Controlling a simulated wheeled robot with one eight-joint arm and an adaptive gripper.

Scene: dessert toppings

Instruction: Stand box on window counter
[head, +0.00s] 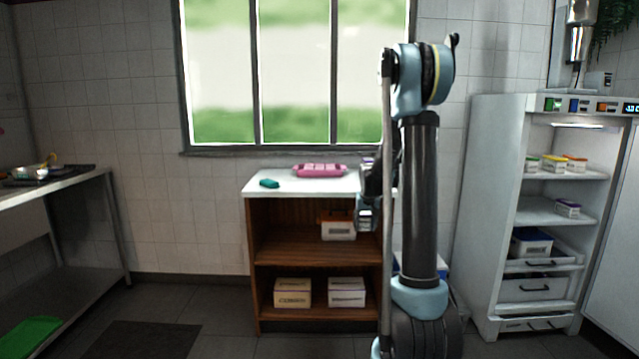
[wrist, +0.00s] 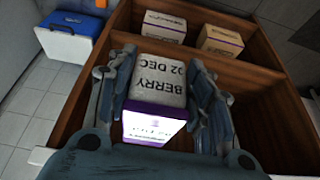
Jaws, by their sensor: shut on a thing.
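My gripper (head: 366,212) is shut on a pale box (wrist: 160,80) marked BERRY 02 DEC, with a purple-edged bright face. In the wrist view my gripper (wrist: 158,72) has a finger on each side of it, and the lettering reads upside down. The window counter (head: 256,186) is the white top above, under the window. My arm hides its right end.
Two boxes (head: 292,292) (head: 346,292) stand on the bottom shelf. A blue-and-white cooler (wrist: 68,36) stands beside the cabinet. An open fridge (head: 490,200) is at right.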

